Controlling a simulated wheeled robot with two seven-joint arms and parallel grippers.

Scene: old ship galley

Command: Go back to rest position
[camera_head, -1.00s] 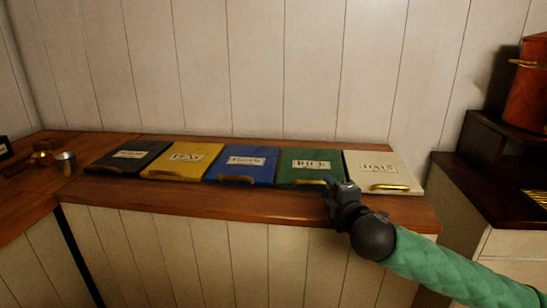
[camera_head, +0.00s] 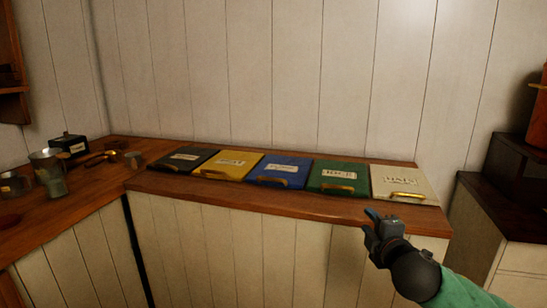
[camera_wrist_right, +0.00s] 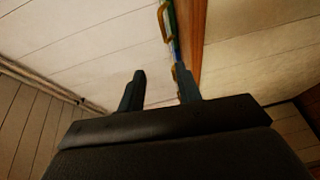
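My right gripper (camera_head: 376,226) is in front of the counter's front edge, below the green and cream lids, apart from them. In the right wrist view its two fingers (camera_wrist_right: 160,85) stand apart with nothing between them. My left gripper is not in view. On the counter lie a black lid (camera_head: 184,158), a yellow lid (camera_head: 228,164), a blue lid (camera_head: 282,169), a green lid (camera_head: 339,175) and a cream lid (camera_head: 403,180), all closed, with handles visible on most of them.
The wooden counter (camera_head: 300,203) runs left to a corner with metal cups (camera_head: 48,168), a black box (camera_head: 68,145) and a brass-coloured tool (camera_head: 97,159). A dark cabinet (camera_head: 505,200) stands at the right. The space before the counter's panelled front is clear.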

